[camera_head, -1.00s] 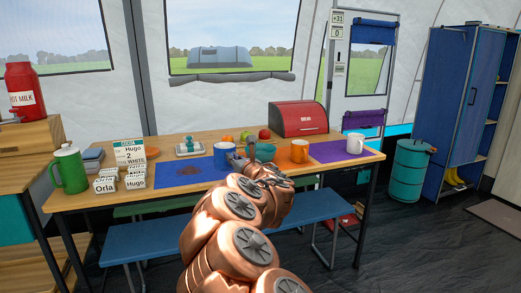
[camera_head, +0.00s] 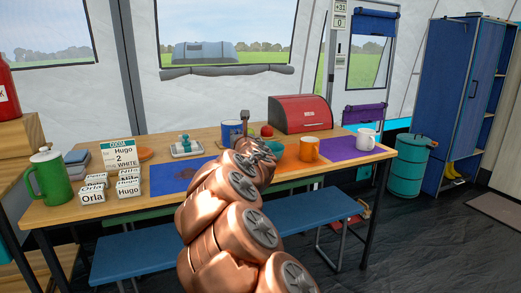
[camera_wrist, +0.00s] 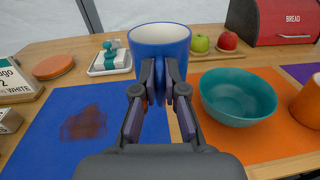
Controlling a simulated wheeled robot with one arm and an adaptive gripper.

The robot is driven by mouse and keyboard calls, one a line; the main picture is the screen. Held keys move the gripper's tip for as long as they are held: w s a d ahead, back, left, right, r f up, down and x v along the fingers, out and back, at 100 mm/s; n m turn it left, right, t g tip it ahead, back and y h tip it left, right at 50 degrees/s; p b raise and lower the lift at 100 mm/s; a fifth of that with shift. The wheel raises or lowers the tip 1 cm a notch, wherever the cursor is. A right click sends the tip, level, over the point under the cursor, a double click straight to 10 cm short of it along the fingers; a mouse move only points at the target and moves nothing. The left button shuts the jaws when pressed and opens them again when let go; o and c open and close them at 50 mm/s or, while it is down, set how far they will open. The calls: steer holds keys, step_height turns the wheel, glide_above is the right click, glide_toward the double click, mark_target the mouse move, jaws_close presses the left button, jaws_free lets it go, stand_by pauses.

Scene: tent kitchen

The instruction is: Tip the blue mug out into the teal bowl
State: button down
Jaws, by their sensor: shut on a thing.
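The blue mug (camera_wrist: 158,48) is upright in the wrist view, with a pale inside and its rim toward the top. My gripper (camera_wrist: 164,78) is shut on it at the handle side, the fingers coming from the near side. What the mug holds cannot be seen.
A blue mat (camera_wrist: 50,125) with a brown stain lies left. An orange mug (camera_head: 309,149) is right of the bowl. Apples (camera_wrist: 228,40) on a board and the red bread bin (camera_head: 300,114) stand behind. A white tray (camera_wrist: 110,64) with a teal-handled item is behind left.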

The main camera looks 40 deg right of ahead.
steer(key=f+b, duration=0.2)
steer(key=f, duration=0.1)
steer(key=w+f+b, duration=0.1)
steer(key=f+b, duration=0.2)
steer(key=shift+w+d+f+b, duration=0.1)
steer(key=shift+w+f+b, duration=0.05)
steer(key=shift+b, duration=0.2)
steer(key=shift+f+b, duration=0.55)
steer(key=shift+d+r+p, duration=0.1)
steer(key=shift+r+p, duration=0.1)
steer(key=shift+p, duration=0.2)
